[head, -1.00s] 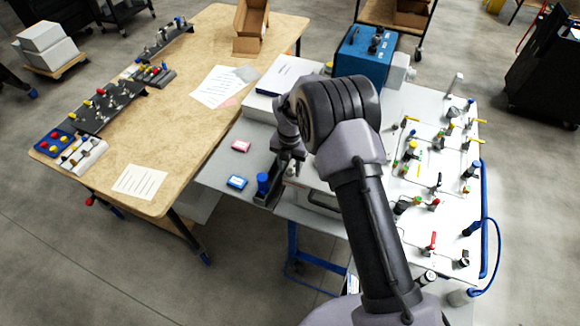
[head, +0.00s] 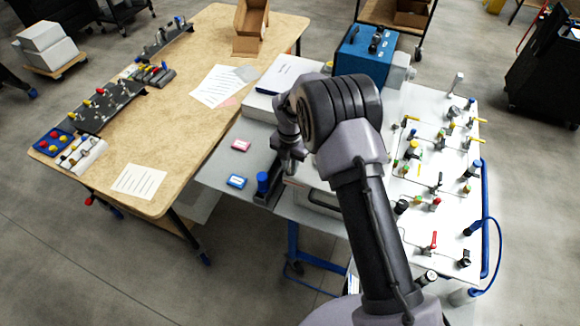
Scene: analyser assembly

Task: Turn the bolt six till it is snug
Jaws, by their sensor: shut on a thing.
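My gripper (head: 288,170) points down at the right edge of the grey work surface (head: 218,172), next to a white unit with a dark handle (head: 322,200). Its fingers look small and closed together. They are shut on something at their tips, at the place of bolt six. The bolt itself is too small and too covered by the fingers to make out. I cannot see how deep it sits.
A blue cylinder (head: 262,183) stands on a dark block just left of my gripper. A white panel with several valves (head: 437,165) is at the right.

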